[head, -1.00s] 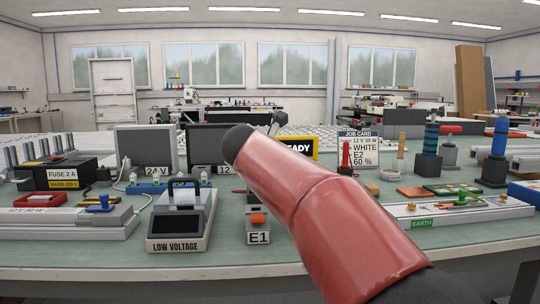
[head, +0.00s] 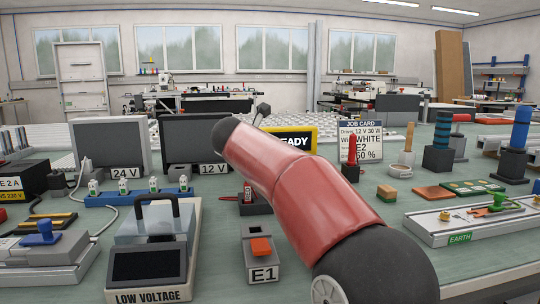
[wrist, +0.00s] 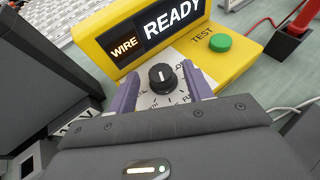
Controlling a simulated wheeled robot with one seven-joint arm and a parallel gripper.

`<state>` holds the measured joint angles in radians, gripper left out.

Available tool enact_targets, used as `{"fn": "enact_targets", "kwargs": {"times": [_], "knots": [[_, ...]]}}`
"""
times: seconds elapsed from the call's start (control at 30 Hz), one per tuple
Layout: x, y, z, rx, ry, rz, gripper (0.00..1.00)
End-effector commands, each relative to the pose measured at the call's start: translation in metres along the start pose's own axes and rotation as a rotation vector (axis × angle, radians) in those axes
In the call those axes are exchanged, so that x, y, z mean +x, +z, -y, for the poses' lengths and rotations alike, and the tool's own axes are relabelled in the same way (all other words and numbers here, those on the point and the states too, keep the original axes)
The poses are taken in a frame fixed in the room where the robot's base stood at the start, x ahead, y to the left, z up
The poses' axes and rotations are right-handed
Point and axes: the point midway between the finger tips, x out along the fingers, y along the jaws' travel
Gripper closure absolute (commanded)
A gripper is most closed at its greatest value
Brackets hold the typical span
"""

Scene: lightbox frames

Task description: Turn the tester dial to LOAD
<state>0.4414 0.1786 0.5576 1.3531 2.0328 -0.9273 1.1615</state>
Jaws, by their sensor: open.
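The tester is a yellow box (wrist: 235,65) with a dark display reading WIRE and READY and a green TEST button (wrist: 220,43). Its dial (wrist: 161,77) is a round black knob with a white pointer mark, on a pale plate with printed labels. The pointer faces up the picture, towards the display. The labels are partly covered and I cannot read LOAD. My gripper (wrist: 163,82) is open, its two purple fingers on either side of the dial; I cannot tell whether they touch it. In the head view the tester (head: 314,142) is mostly behind my red arm, which hides the gripper.
Two dark screens stand left of the tester, by the 24 V (head: 126,173) and 12 V (head: 213,169) labels. A job card (head: 354,137) and a red post (head: 352,158) stand to its right. The low-voltage unit (head: 150,265) and E1 block (head: 261,255) are nearer the bench front.

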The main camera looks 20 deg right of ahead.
Motion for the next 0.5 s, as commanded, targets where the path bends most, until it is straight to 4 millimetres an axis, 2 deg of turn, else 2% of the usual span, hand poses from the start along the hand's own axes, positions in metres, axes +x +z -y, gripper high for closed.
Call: {"fn": "enact_targets", "kwargs": {"times": [0.03, 0.2, 0.5], "knots": [[0.008, -0.001, 0.0, 0.001, -0.001, -0.003, 0.5], [0.023, 0.0, 0.0, 0.0, 0.0, -0.001, 0.5], [0.025, 0.0, 0.0, 0.0, 0.0, 0.0, 0.5]]}}
